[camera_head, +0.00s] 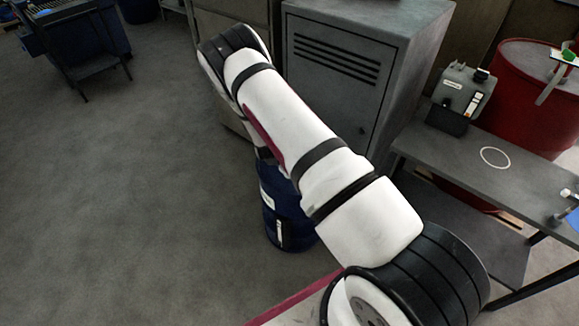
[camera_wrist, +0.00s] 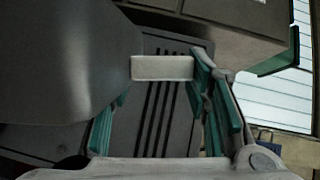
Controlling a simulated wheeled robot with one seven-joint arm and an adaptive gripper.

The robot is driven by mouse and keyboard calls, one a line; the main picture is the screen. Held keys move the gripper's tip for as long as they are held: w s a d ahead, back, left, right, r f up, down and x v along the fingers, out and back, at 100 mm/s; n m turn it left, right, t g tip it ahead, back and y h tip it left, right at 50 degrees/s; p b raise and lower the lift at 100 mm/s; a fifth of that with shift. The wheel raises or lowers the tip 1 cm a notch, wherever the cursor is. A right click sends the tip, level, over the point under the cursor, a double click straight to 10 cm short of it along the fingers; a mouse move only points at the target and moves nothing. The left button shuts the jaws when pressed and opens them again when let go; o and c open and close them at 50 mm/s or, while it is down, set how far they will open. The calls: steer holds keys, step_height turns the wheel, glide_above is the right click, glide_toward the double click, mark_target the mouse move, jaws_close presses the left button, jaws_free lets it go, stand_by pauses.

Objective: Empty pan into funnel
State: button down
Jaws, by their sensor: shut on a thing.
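In the wrist view my gripper (camera_wrist: 162,80) has its teal-padded fingers shut on a pale, bar-shaped handle (camera_wrist: 160,67). A large smooth dark grey body, apparently the pan (camera_wrist: 65,60), fills the left of that view beside the handle. Its contents and exact tilt cannot be told. In the head view my arm crosses the middle and hides the gripper and the pan. I cannot make out the funnel in either view. A blue drum (camera_head: 277,206) stands on the floor behind my arm, its top hidden.
A grey vented cabinet (camera_head: 340,85) stands behind my arm. On the right, a grey bench (camera_head: 530,185) carries a grey canister (camera_head: 462,92) and a white ring mark. A red drum (camera_head: 515,125) stands behind the bench. The floor at left is open.

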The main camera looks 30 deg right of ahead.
steer(key=shift+s+d, duration=0.1)
steer(key=shift+s+d+r+m+p, duration=0.2)
steer(key=shift+s+d+m+p, duration=0.1)
steer(key=shift+s+d+p, duration=0.2)
stand_by(0.4)
steer(key=shift+s+d+m+t+p, duration=0.3)
steer(key=shift+s+d+m, duration=0.1)
steer(key=shift+s+d, duration=0.15)
steer(key=shift+s+d+r, duration=0.1)
steer(key=shift+s, duration=0.05)
steer(key=shift+s+d+m, duration=0.4)
steer(key=shift+s+d, duration=0.05)
steer(key=shift+s, duration=0.05)
stand_by(0.4)
steer(key=shift+s, duration=0.1)
